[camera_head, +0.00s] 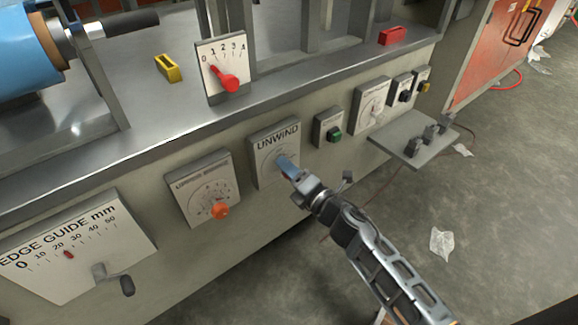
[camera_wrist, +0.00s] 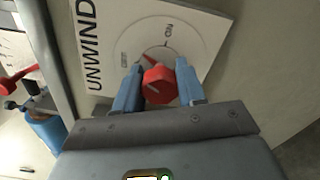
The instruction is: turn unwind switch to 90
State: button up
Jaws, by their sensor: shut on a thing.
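The UNWIND panel (camera_head: 266,143) is a pale plate with a dial on the machine's front face. The same panel fills the upper middle of the wrist view (camera_wrist: 203,22). Its red switch knob (camera_wrist: 159,85) shows in the wrist view between the two blue fingers; a red pointer mark lies on the dial just above it. My gripper (camera_wrist: 156,88) is shut on the knob, one finger on each side. In the head view my gripper (camera_head: 284,162) reaches the panel from the lower right and hides the knob. The exact knob angle is hard to tell.
A dial panel with an orange knob (camera_head: 221,210) sits to the left, and a green button (camera_head: 335,134) to the right. A small grey shelf (camera_head: 392,139) juts out at the right. The edge guide panel (camera_head: 75,248) has a crank. The floor in front is mostly open.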

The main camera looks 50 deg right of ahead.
jog(key=m+p, duration=0.3)
jog(key=m, duration=0.3)
jog(key=m+p, duration=0.2)
jog(key=m, duration=0.4)
jog(key=shift+f+p, duration=0.1)
jog(key=shift+p, duration=0.2)
jog(key=shift+f, duration=0.1)
dwell(0.3)
jog(key=o, duration=1.1)
jog(key=shift+c, duration=0.2)
jog(key=v, duration=0.8)
jog(key=shift+p, duration=0.4)
